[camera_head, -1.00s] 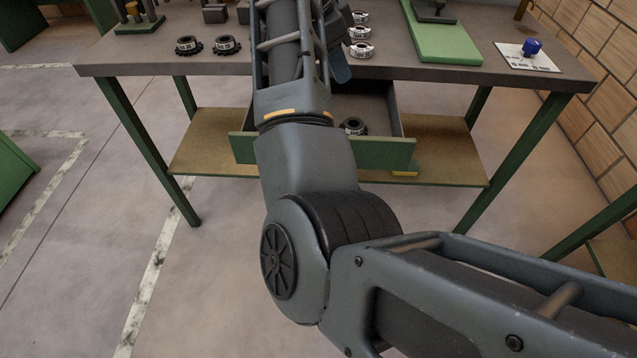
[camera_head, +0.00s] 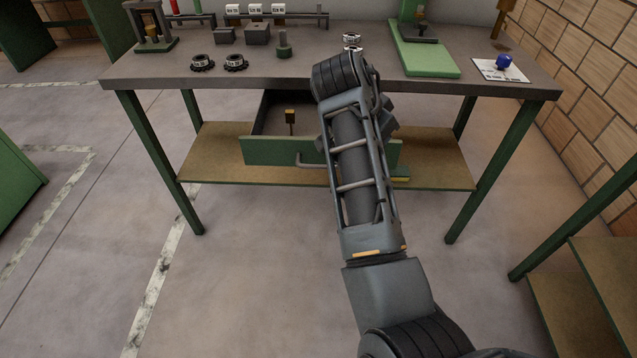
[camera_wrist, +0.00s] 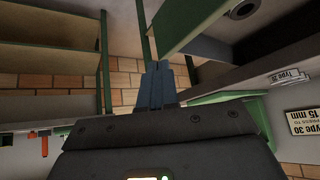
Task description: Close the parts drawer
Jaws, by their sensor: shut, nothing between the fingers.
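The parts drawer (camera_head: 265,151) is pulled out beneath the workbench. My arm covers the right part of the drawer. My gripper is hidden behind the arm in the head view. In the wrist view, its dark blue fingers (camera_wrist: 157,88) are together and empty. A green panel (camera_wrist: 190,22) shows just beyond them, upper right; I cannot tell whether it is the drawer front or whether the fingers touch it.
The workbench top (camera_head: 300,69) holds black toothed rings (camera_head: 202,63), grey blocks (camera_head: 257,34) and a green press base (camera_head: 424,58). A lower shelf (camera_head: 215,150) lies under the drawer. A brick wall (camera_head: 600,60) stands at right. The floor in front is open.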

